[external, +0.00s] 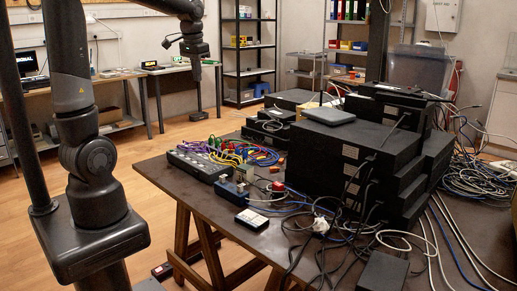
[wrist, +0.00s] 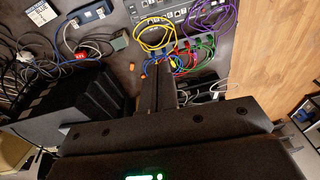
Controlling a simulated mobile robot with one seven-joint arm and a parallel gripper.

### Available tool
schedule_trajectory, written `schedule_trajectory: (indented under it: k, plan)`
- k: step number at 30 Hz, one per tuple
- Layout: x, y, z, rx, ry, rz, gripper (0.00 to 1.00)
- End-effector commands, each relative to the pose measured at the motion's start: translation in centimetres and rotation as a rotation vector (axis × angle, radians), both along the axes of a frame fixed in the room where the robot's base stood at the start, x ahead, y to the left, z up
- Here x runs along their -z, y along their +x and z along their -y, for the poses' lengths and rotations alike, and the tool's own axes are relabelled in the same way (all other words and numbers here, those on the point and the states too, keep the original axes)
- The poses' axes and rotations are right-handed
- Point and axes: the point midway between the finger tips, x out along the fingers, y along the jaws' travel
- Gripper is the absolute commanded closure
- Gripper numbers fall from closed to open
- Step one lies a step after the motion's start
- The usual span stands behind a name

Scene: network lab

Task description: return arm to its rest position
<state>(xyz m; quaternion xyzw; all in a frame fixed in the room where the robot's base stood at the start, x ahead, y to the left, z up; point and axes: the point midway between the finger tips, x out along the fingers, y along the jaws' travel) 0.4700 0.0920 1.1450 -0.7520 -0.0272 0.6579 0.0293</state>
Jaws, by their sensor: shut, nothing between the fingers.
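My arm rises from its base at the left of the external view, leaves the frame at the top, and comes back down near the upper middle. Part of the upper arm is out of frame.
The wooden-legged table (external: 164,175) holds a patch panel (external: 193,163), coloured cables (external: 262,155), a blue box (external: 232,192) and stacked black equipment (external: 333,158). Cables spill at the right (external: 480,178). Shelves (external: 247,60) stand behind. Wooden floor (external: 150,140) is open between the tables.

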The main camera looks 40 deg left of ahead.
Motion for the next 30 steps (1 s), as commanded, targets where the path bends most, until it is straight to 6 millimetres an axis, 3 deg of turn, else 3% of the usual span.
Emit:
schedule_trajectory:
  k: [8,18,24,30]
  plan:
    - [-1.0,-7.3,4.5,0.01,-0.017,0.143,1.0]
    - [0.9,-15.3,8.2,0.017,-0.057,0.3,1.0]
    - [2.1,-17.6,9.1,0.017,-0.075,0.35,1.0]
    - [2.4,-18.0,9.3,0.016,-0.08,0.359,1.0]
